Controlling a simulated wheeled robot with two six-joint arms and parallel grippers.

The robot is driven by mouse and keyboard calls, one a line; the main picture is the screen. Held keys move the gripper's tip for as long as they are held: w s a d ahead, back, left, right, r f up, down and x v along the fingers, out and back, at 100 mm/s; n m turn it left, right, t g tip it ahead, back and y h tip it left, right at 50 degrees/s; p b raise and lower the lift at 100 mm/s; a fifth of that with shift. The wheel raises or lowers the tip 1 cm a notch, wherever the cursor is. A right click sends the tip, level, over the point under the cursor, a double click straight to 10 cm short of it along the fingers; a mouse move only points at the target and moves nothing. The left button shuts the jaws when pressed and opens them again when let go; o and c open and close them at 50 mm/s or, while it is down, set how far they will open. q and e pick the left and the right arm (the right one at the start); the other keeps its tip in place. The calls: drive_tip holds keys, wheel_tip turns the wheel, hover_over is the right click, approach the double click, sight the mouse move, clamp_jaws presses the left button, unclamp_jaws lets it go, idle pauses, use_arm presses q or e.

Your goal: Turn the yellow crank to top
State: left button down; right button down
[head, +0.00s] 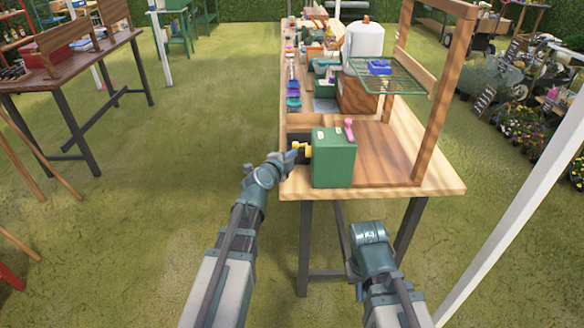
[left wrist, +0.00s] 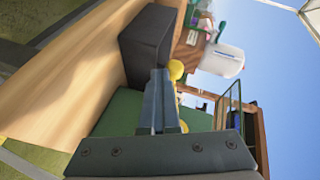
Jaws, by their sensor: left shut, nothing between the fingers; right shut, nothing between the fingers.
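The yellow crank (head: 302,148) sticks out of the left side of a green box (head: 334,160) at the workbench's near end. In the left wrist view, a yellow rounded part (left wrist: 176,69) shows just beyond my fingertips. More yellow shows beside the fingers, and the rest of the crank is hidden behind them. My left gripper (head: 291,156) is shut and empty, close beside the crank; I cannot tell whether it touches. It also shows in the left wrist view (left wrist: 160,88), before the green box. My right arm is low in front of the bench; its fingers do not show clearly.
A pink lever (head: 348,129) stands on the green box's right side. The wooden bench (head: 445,183) has an upright frame and a green wire shelf (head: 395,80). A dark block (left wrist: 147,45) stands near the crank. Open grass lies left of the bench.

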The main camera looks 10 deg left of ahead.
use_arm(q)
drive_tip(key=shift+w+a+r+p, duration=0.1)
drive_tip(key=shift+w+r+p, duration=0.2)
drive_tip(key=shift+r+p, duration=0.15)
idle(0.7)
